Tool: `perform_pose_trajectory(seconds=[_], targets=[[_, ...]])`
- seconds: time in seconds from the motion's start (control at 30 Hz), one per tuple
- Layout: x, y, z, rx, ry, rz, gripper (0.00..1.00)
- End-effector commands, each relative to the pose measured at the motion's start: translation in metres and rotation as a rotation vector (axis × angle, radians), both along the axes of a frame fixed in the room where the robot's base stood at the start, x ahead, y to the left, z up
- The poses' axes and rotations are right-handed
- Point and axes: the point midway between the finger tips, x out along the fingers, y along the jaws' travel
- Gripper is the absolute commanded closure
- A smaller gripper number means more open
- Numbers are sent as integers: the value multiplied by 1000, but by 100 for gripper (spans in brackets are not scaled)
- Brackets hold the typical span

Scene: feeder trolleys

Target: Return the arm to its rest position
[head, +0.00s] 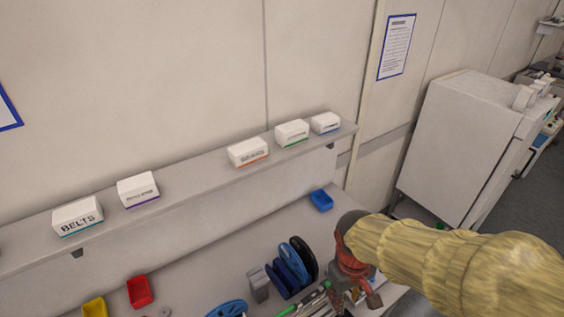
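My arm (450,262), in a yellowish sleeve, reaches in from the right edge of the head view. My gripper (352,300) hangs at its end, low in the picture, over the right part of the workbench. It is dark with a reddish body near the wrist. Its fingertips are cut off or blend with the tools below, so I cannot tell whether it is open or holds anything.
Below the gripper lie tools with a green handle (288,311). Blue and black discs stand in a blue rack (287,279). A blue bin (321,200), a red bin (140,291) and a yellow bin (95,307) sit on the bench. A shelf (200,189) with white boxes runs behind.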

Motion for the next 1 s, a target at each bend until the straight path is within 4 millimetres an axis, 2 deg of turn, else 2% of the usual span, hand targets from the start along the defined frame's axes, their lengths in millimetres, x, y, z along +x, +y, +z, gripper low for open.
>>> perform_pose_trajectory(seconds=[0.03,0.2,0.5,0.7,1.0], targets=[[-6,-2,-10,20,-36,-59,71],[-24,-7,-12,85,-140,-207,71],[-45,-20,-25,165,-364,-304,71],[-51,-30,-30,178,-471,-330,71],[-51,-34,-35,176,-484,-342,71]])
